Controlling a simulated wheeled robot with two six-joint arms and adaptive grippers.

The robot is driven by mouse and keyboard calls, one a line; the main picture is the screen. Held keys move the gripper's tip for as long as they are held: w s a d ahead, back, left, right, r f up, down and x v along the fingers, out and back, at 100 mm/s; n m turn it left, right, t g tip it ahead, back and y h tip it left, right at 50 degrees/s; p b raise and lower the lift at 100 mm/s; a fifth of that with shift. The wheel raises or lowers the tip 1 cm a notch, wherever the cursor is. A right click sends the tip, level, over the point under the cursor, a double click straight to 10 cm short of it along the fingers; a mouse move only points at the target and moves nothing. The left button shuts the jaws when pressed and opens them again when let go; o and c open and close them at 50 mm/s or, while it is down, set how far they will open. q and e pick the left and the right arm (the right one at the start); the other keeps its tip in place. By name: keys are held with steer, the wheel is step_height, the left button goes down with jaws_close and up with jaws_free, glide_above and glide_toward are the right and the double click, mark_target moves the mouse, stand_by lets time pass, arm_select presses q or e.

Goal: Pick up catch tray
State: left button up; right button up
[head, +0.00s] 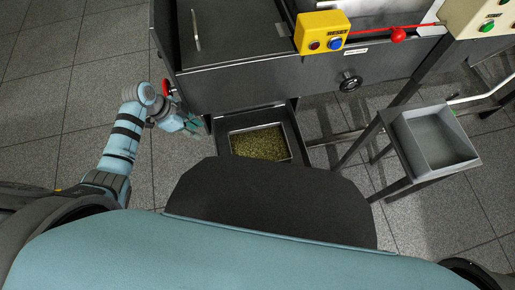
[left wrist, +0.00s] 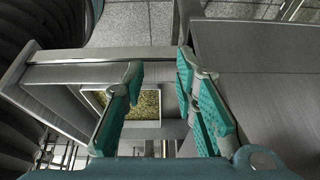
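The catch tray (head: 256,127) is a shallow metal tray full of yellow-green granules. It sits in an open, dark drawer-like frame (head: 218,138) low on the machine's front. My left gripper (head: 190,122) is just left of that frame, apart from the tray. In the left wrist view its teal fingers (left wrist: 160,90) are spread with nothing between them. The tray (left wrist: 142,123) shows there beyond the left finger, which partly hides it. My right gripper does not show.
The grey machine (head: 240,85) stands behind, with a red knob (head: 166,88) near my left wrist and a yellow reset box (head: 322,33) above. A grey bin (head: 410,135) on a stand is at right. Floor (head: 95,95) at left is clear.

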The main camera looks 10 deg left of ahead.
arm_select(q)
steer(key=b, duration=0.3)
glide_above(255, 127)
steer(key=s+a, duration=0.1)
steer(key=a, duration=0.2)
steer(key=shift+s+a+f, duration=0.1)
steer(key=shift+a, duration=0.1)
steer(key=shift+w+d, duration=0.2)
steer(key=shift+d, duration=0.4)
steer(key=b+x, duration=0.2)
steer(key=x, duration=0.3)
steer(key=shift+a+b, duration=0.15)
steer(key=shift+b, duration=0.2)
steer(key=shift+c, duration=0.6)
jaws_close()
